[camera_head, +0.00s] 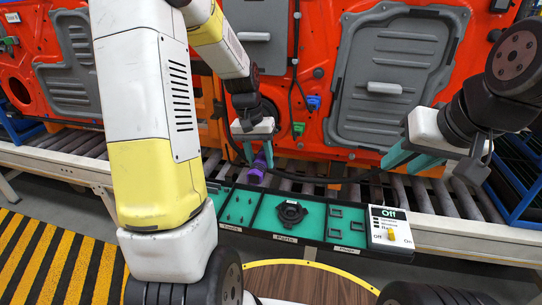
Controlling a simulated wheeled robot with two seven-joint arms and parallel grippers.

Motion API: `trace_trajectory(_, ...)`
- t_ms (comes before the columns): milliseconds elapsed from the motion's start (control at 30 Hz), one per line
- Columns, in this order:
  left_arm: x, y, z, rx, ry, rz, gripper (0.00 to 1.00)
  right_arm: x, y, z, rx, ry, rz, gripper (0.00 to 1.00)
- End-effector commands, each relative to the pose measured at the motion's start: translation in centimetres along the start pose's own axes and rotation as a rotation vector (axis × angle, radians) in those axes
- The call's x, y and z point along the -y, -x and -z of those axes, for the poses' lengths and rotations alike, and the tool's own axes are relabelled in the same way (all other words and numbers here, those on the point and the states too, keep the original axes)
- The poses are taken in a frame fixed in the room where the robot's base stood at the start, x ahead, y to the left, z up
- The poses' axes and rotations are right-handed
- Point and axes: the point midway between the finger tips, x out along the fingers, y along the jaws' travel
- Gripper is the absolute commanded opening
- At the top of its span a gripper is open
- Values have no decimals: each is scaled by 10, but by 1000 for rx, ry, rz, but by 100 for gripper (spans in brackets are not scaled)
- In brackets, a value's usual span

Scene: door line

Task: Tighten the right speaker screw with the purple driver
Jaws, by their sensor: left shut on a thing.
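My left gripper (258,152) hangs above the left part of the parts tray, its teal fingers shut on the purple driver (257,170). The driver points down, slightly tilted. My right gripper (409,162) is at the right, in front of the orange door panel, with its teal fingers apart and nothing seen between them. A black round part with tabs (290,212), perhaps a speaker, lies in the middle compartment of the tray. I cannot make out the right speaker screw.
The green tray (318,226) has black dividers and small parts. A white switch box (390,228) reading "Off" stands at its right end. Behind are a roller conveyor (455,200) and orange door panels (330,35) with grey covers. Blue racks (515,190) stand far right.

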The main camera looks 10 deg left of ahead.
Motion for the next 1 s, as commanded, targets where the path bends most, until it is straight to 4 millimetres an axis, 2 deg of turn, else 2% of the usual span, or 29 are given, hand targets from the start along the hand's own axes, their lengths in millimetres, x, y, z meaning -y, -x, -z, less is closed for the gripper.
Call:
trace_trajectory(500, 0, -2, 46, -2, 0, -1, 0, 0, 0, 0, 0, 0, 0, 36)
trace_trajectory(1000, 0, -2, 54, -2, 0, -1, 0, 0, 0, 0, 0, 0, 0, 36)
